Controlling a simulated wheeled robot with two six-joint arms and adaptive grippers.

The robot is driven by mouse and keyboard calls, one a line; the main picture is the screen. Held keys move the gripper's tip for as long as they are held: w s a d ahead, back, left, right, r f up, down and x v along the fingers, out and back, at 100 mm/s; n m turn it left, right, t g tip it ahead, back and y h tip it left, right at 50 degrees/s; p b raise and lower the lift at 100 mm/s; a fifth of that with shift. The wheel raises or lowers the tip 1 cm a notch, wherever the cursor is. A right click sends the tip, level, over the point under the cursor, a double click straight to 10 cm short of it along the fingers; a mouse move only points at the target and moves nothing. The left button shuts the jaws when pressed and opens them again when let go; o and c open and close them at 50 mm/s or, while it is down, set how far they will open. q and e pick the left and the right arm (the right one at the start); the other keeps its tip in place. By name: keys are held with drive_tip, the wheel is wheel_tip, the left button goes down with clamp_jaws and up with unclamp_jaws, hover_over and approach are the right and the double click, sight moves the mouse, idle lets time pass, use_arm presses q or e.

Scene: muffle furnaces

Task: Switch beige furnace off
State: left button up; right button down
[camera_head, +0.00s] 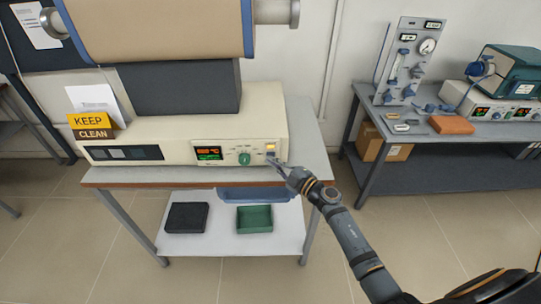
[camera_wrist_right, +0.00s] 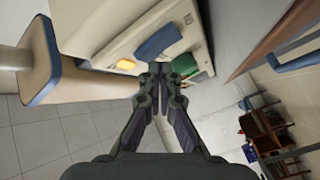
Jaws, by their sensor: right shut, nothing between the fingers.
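The beige furnace (camera_head: 180,125) stands on a table at the left. Its front panel has a lit red and green display (camera_head: 209,153), a green knob (camera_head: 244,158) and a glowing yellow-orange lamp (camera_head: 271,146). The lamp also shows in the wrist view (camera_wrist_right: 125,63), beside a blue switch-like part (camera_wrist_right: 158,42) and the green knob (camera_wrist_right: 184,66). My right gripper (camera_head: 278,164) is shut and empty at the panel's right end, just below the lamp. Its fingertips (camera_wrist_right: 160,70) are close to the blue part; I cannot tell whether they touch. My left gripper is out of view.
A yellow "KEEP CLEAN" sign (camera_head: 90,122) stands at the furnace's left. A black tray (camera_head: 187,218) and a green tray (camera_head: 254,219) lie on the lower shelf. A second bench at the right holds a teal furnace (camera_head: 508,70) and a gauge panel (camera_head: 410,60). Floor between the tables is clear.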

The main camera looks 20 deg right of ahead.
drive_tip(key=shift+w+d, duration=0.1)
drive_tip(key=shift+w, duration=0.2)
idle(0.4)
drive_tip(key=shift+s, duration=0.1)
drive_tip(key=shift+s+a+p, duration=0.2)
drive_tip(key=shift+s+p, duration=0.3)
drive_tip(key=shift+s, duration=0.15)
drive_tip(key=shift+s+a+f+p, duration=0.1)
drive_tip(key=shift+s+a+p, duration=0.15)
drive_tip(key=shift+s, duration=0.55)
drive_tip(key=shift+s+a+f+p, duration=0.15)
drive_tip(key=shift+s+a+p, duration=0.1)
drive_tip(key=shift+s, duration=0.55)
drive_tip(key=shift+s+a+f+p, duration=0.1)
drive_tip(key=shift+s+a+p, duration=0.15)
drive_tip(key=shift+s, duration=0.55)
